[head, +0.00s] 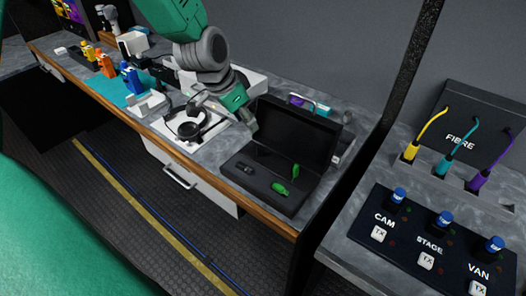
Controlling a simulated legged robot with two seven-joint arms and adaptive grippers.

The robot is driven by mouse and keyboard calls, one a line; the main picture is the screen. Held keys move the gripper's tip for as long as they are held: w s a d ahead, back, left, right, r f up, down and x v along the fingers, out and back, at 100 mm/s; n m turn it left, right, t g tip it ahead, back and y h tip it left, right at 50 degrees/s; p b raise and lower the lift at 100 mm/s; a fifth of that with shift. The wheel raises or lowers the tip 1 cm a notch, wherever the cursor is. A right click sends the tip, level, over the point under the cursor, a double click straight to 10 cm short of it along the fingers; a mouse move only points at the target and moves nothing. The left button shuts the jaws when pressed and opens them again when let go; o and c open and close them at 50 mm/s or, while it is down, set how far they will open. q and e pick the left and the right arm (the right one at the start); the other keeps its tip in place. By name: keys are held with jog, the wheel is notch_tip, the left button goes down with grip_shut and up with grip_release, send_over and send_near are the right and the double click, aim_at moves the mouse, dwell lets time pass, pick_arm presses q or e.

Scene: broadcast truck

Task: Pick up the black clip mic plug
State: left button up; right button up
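A black open case (233,175) stands on the grey counter with its lid raised at the back. A small black piece (243,168), likely the black clip mic plug, lies at the left in the case. A green piece (281,188) lies at the front right and another small green piece (295,170) is behind it. My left gripper (225,115) hangs above the counter, behind and left of the black piece. Its fingers look spread apart, with nothing seen between them. My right gripper is not in view.
Headphones (187,129) lie on a white tray left of the case. A separate desk on the right has a CAM/STAGE/VAN panel (408,236) and a FIBRE box (478,125). A dark post stands between.

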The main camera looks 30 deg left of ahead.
aim_at(260, 146)
pick_arm(q)
jog(key=w+f, duration=0.1)
jog(key=f, duration=0.4)
jog(key=w+a+f, duration=0.1)
jog(key=f, duration=0.1)
jog(key=shift+w+f, duration=0.15)
jog(key=shift+w, duration=0.15)
jog(key=d+f, duration=0.1)
jog(key=f, duration=0.1)
jog(key=w+d+f, duration=0.1)
jog(key=f, duration=0.1)
jog(key=shift+w+d, duration=0.15)
jog(key=shift+d, duration=0.25)
jog(key=shift+w+f, duration=0.15)
jog(key=shift+f, duration=0.15)
jog(key=shift+a+f, duration=0.15)
jog(key=shift+a, duration=0.5)
jog(key=c, duration=0.9)
jog(key=shift+d, duration=0.45)
